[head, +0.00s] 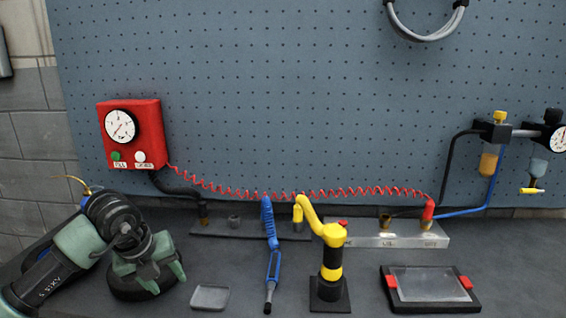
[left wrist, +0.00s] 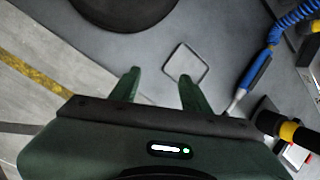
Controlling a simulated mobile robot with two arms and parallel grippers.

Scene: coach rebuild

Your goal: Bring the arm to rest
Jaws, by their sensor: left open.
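My left arm comes in from the left in the head view, low over the bench. My left gripper (head: 165,277), grey-green, is at its end, left of the small clear tray. The left wrist view shows the two green fingers of the gripper (left wrist: 159,75) apart, with nothing between them. The small clear tray (head: 210,297) lies beyond the fingertips in the wrist view (left wrist: 186,62). My right arm and gripper are not in view.
A dark framed tray (head: 430,285) with red clips lies at right. A red gauge box (head: 148,132) is on the pegboard. A metal block (head: 370,236) stands at the back.

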